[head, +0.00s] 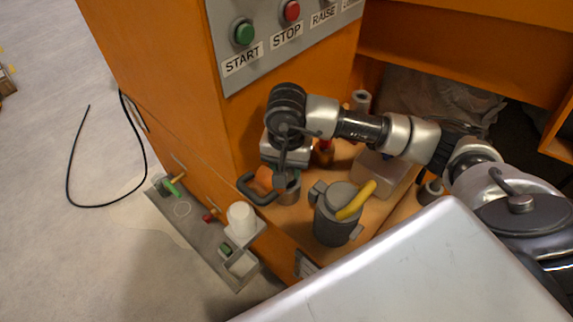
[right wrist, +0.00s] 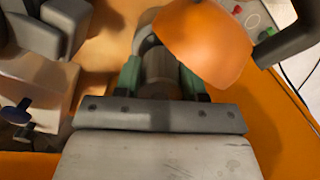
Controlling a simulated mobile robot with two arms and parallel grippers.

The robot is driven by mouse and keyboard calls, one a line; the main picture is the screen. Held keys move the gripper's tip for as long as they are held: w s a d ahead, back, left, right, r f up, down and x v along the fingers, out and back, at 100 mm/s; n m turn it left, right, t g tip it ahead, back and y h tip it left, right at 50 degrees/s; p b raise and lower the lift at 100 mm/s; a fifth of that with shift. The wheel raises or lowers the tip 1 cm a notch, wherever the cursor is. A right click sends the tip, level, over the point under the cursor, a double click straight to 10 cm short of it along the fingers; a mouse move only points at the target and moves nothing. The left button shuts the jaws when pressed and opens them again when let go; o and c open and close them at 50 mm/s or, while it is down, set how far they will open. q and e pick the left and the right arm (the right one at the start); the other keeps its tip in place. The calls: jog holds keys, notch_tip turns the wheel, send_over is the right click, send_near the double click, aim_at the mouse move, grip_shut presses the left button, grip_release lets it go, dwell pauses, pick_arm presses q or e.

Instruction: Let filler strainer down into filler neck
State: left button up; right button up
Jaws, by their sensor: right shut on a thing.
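My right gripper (head: 283,178) reaches down in the head view beside the orange cabinet. In the right wrist view its green-padded fingers (right wrist: 158,78) are shut on a grey cylindrical piece, seemingly the filler strainer (right wrist: 158,64). A pale curved rim (right wrist: 146,42) shows just past it; I cannot tell whether this is the filler neck or part of the strainer. In the head view a grey cylinder (head: 289,190) shows right below the gripper, partly covered by it. An orange domed part (right wrist: 205,42) with a dark handle (head: 258,192) is close beside the fingers. My left gripper is not in view.
A dark grey lidded pot (head: 333,222) with a yellow handle (head: 357,200) stands right of the gripper. A clear box (head: 392,178) and a red bottle (head: 323,155) are behind. The control panel (head: 275,45) rises behind.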

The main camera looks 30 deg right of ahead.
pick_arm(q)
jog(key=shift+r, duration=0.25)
pick_arm(e)
jog(key=shift+f, duration=0.1)
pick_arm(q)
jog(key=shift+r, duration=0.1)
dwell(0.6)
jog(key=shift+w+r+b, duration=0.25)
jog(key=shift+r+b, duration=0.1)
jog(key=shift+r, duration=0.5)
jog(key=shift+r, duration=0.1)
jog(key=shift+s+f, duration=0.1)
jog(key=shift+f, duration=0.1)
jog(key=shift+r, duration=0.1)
